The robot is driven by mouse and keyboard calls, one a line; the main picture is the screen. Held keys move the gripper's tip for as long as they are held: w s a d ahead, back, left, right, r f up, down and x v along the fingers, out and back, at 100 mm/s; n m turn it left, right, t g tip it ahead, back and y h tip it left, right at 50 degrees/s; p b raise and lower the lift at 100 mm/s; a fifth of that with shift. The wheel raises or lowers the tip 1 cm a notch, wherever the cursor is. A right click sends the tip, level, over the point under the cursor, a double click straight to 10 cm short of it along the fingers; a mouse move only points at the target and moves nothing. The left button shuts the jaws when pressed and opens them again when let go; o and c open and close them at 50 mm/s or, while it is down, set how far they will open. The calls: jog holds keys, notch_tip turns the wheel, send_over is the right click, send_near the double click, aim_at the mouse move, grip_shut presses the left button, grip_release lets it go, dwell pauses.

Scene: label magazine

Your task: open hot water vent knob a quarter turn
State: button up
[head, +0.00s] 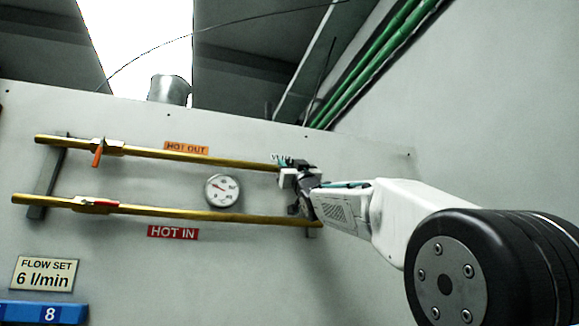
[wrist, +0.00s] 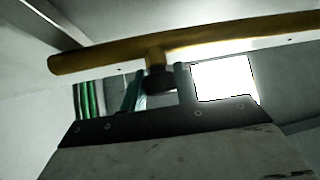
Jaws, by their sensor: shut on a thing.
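The vent knob (wrist: 158,80) is a dark round knob on a short brass stub under the brass pipe (wrist: 190,45) in the wrist view. My gripper (wrist: 159,73) has one finger on each side of it and is shut on it. In the head view my gripper (head: 287,176) is at the right end of the upper "HOT OUT" pipe (head: 220,161). There the gripper hides the knob and most of a small label, so the knob's turn angle cannot be told.
A lower "HOT IN" pipe (head: 170,211) runs below, with a round gauge (head: 222,190) between the pipes. An orange valve lever (head: 97,156) hangs down and a red lever (head: 100,202) lies along its pipe, both at left. Green pipes (head: 375,60) run above.

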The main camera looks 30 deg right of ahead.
jog(key=shift+m, duration=0.3)
jog(key=m+h, duration=0.4)
jog(key=m+g+h, duration=0.1)
jog(key=m+h, duration=0.3)
jog(key=shift+a+g, duration=0.15)
jog(key=shift+g, duration=0.15)
jog(key=m+g+h, duration=0.2)
jog(key=m+h, duration=0.1)
jog(key=m, duration=0.1)
jog(key=m+g+h, duration=0.3)
jog(key=m+h, duration=0.1)
jog(key=m, duration=0.1)
jog(key=shift+m, duration=0.3)
jog(key=m+g+h, duration=0.1)
jog(key=m+g, duration=0.1)
jog(key=m, duration=0.1)
jog(key=m+g, duration=0.2)
jog(key=shift+w+m+g+h, duration=0.1)
jog(key=shift+m+g+h, duration=0.3)
jog(key=shift+m+g+y, duration=0.4)
jog(key=shift+m+g, duration=1.1)
jog(key=shift+m, duration=0.6)
jog(key=o, duration=1)
jog(key=shift+c, duration=0.2)
